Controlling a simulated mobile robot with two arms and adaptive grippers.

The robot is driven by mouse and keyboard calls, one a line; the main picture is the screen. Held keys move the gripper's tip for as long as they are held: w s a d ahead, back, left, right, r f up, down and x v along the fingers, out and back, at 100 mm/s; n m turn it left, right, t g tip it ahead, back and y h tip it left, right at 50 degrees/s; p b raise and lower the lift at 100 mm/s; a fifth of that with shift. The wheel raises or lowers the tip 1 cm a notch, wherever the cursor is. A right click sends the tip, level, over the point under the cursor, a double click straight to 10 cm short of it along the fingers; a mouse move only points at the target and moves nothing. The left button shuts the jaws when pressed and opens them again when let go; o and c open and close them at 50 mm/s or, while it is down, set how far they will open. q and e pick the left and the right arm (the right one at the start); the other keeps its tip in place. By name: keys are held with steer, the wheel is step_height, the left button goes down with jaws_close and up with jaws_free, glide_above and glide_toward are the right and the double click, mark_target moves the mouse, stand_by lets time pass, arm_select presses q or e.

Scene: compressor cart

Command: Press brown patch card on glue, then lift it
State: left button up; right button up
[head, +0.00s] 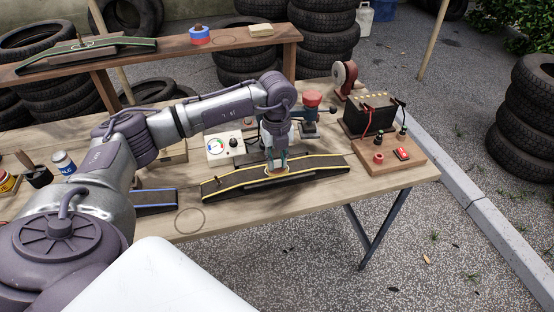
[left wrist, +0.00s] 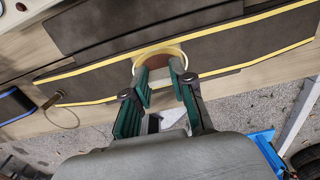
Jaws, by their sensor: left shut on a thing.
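A black strip with yellow edges (head: 310,177) lies across a low raised support on the workbench; it also crosses the left wrist view (left wrist: 235,50). A pale yellow ring outline (left wrist: 147,51) is on the strip. A reddish-brown patch card (left wrist: 177,64) shows between my left fingertips, at that ring. My left gripper (head: 276,170) points down at the middle of the strip, and its green-padded fingers (left wrist: 165,85) are shut on the card. The fingers hide part of the card and ring. I cannot tell whether the card touches the strip, and no glue is clearly visible. My right gripper is not in view.
A gauge box (head: 225,147) stands behind the strip, left of the gripper. A battery (head: 369,116) and a wooden board (head: 410,155) stand right. A blue-edged strip (head: 156,199) lies left.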

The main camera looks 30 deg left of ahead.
arm_select(q)
steer(key=shift+r+p, duration=2.4)
steer(key=shift+r, duration=1.15)
